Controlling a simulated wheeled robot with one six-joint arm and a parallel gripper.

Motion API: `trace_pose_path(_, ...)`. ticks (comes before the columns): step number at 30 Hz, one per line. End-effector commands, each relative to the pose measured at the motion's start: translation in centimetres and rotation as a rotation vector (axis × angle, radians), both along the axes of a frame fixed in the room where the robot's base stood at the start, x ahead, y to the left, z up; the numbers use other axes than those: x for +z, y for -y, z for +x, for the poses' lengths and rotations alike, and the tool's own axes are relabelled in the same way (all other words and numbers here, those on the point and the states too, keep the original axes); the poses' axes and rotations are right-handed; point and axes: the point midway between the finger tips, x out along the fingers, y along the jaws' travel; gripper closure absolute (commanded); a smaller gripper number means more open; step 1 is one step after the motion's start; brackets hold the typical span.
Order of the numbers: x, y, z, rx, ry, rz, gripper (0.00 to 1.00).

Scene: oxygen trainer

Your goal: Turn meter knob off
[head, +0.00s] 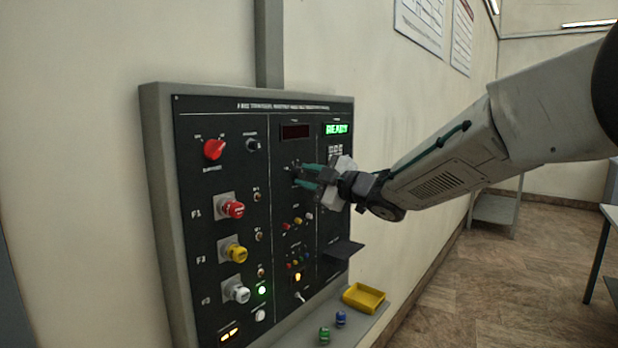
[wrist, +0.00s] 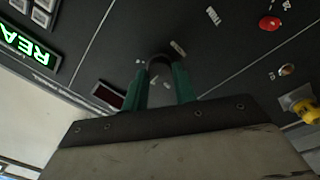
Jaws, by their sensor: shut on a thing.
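The meter knob (wrist: 159,64) is a dark round knob on the black panel, seen between my fingertips in the wrist view. In the head view it is mostly hidden behind my fingers. My gripper (head: 301,175) has teal fingers and reaches the panel from the right. It also shows in the wrist view (wrist: 165,82), with one finger on each side of the knob, shut on it. The meter display (head: 295,131) above the knob is dark red with no readable digits; it also shows in the wrist view (wrist: 107,95). The knob's pointer direction cannot be made out.
A red selector knob (head: 214,149) and a small dark knob (head: 253,145) sit left of my gripper. Red (head: 232,209), yellow (head: 235,253) and white (head: 237,291) knobs line the left column. A green READY display (head: 337,129) is lit. A yellow tray (head: 364,297) stands on the lower shelf.

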Motion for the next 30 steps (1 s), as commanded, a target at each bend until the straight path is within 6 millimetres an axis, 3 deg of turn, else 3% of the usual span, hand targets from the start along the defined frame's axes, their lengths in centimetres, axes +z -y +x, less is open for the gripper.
trace_pose_path(30,-0.15,0.05,0.04,0.003,0.712,-0.557,0.95)
